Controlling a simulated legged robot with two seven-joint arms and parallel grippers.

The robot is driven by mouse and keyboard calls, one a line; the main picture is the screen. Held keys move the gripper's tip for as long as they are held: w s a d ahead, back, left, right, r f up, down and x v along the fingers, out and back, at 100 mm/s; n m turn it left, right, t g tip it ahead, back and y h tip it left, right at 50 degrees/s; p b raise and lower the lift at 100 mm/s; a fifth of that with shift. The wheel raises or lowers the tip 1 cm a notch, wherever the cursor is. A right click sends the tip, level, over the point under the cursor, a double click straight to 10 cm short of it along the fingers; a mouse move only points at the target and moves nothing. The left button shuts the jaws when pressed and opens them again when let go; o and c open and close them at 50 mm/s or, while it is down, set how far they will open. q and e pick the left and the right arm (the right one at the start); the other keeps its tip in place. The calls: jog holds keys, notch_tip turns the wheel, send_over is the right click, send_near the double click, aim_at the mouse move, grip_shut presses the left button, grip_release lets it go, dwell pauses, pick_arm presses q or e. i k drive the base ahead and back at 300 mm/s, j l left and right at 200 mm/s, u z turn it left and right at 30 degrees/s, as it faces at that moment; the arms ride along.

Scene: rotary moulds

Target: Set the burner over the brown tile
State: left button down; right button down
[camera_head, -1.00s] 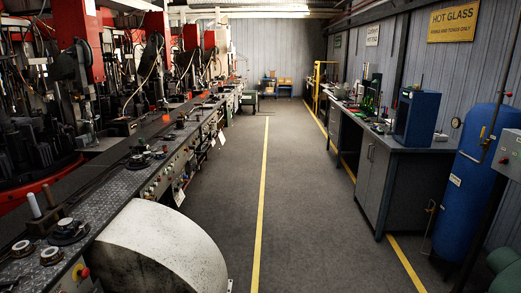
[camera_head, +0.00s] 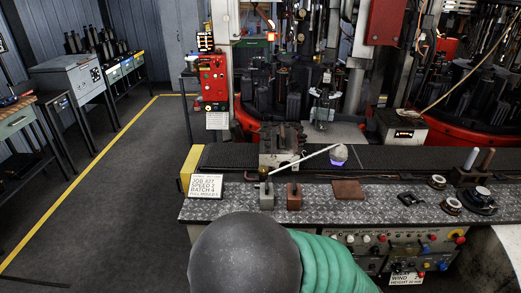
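The brown tile (camera_head: 349,190) lies flat on the patterned metal bench top, right of two small blocks, with clear metal around it. I cannot surely tell which thing is the burner. A dark round-based piece with a pale top (camera_head: 481,196) stands at the right of the bench, and a small flat black piece (camera_head: 411,199) lies nearer the tile. Nothing rests on the tile. Neither of my grippers is in view.
A grey block (camera_head: 266,198), a reddish block (camera_head: 294,198) and a job sign (camera_head: 206,186) stand left. A dark sphere and green ribbed sleeve fill the near foreground.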

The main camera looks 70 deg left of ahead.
aim_at(338, 152)
jog(key=k+j+u, duration=0.1)
jog(key=u, duration=1.6)
